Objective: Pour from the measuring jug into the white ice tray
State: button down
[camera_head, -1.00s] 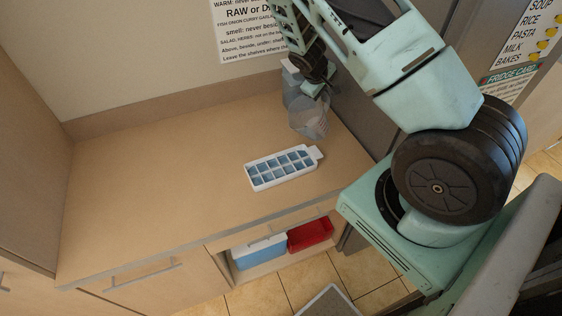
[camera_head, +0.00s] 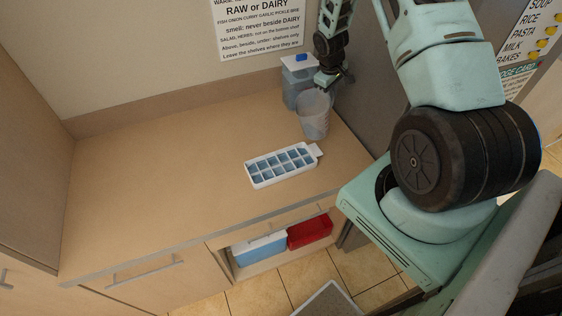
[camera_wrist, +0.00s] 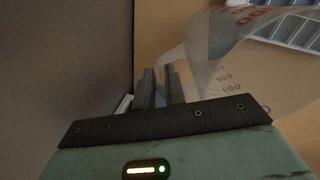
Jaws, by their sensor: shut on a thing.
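The white ice tray (camera_head: 264,177) lies flat on the counter, with bluish contents in its compartments. The clear measuring jug (camera_head: 314,116) is upright at the back right of the tray, apart from it. In the wrist view the jug (camera_wrist: 225,70) shows red and dark scale marks, with part of the tray (camera_wrist: 290,30) beyond it. My gripper (camera_head: 328,84) is at the jug's upper back side; its two fingers (camera_wrist: 163,88) are shut on the jug there, though the exact grip is partly hidden. I cannot tell whether the jug touches the counter or how much is in it.
A clear container with a blue-capped white lid (camera_head: 298,66) stands just behind the jug. A tall grey panel (camera_head: 368,95) borders the counter's right side. The counter (camera_head: 160,170) left of the tray is clear. Blue and red boxes (camera_head: 310,231) sit on a shelf below.

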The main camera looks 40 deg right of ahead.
jog(key=shift+w+d+r+y, duration=0.1)
jog(key=shift+d+r+y, duration=0.45)
jog(key=shift+r+y, duration=0.25)
jog(key=shift+w+d+r+y, duration=0.1)
jog(key=shift+d+r+y, duration=0.45)
jog(key=shift+r+y, duration=0.2)
dwell(0.6)
